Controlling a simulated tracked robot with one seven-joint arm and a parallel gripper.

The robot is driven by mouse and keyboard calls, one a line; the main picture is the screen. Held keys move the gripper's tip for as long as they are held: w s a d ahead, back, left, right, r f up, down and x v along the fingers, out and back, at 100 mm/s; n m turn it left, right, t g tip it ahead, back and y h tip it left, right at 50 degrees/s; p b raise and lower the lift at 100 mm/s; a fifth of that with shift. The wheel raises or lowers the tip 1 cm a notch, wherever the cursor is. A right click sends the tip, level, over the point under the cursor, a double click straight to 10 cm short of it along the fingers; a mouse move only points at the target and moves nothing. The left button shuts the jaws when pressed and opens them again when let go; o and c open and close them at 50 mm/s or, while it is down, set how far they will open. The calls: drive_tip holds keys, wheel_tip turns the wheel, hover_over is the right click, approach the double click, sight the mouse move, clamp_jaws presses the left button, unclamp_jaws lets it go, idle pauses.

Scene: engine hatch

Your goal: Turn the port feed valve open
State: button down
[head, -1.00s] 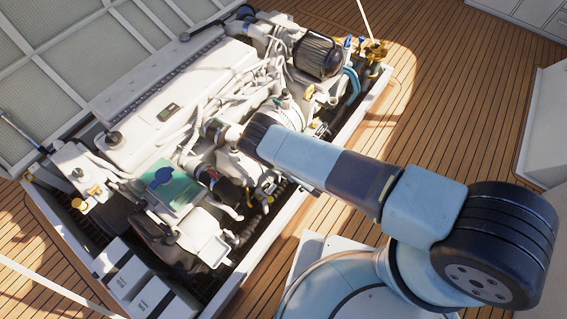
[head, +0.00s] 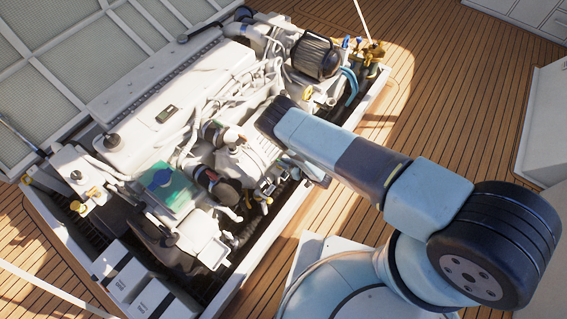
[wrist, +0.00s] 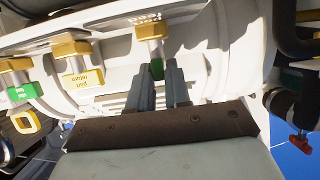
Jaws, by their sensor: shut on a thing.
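The exact contact at the fingertips is partly hidden. To its left is another yellow-handled valve (wrist: 74,48) with a tag reading "port return". In the head view, my wrist hides my fingers and the valve.
Another yellow-handled valve with a green tag (wrist: 18,92) stands at the far left of the wrist view. Dark hoses and a red-handled part (wrist: 299,142) are at the right. The white engine (head: 150,85) fills the open hatch, bordered by a raised rim (head: 262,250).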

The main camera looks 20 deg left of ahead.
drive_tip(key=shift+w+d, duration=0.1)
drive_tip(key=shift+w, duration=0.05)
drive_tip(key=c, duration=1.4)
unclamp_jaws()
drive_tip(key=v, duration=1.3)
drive_tip(key=shift+d+r, duration=0.15)
drive_tip(key=shift+d, duration=0.15)
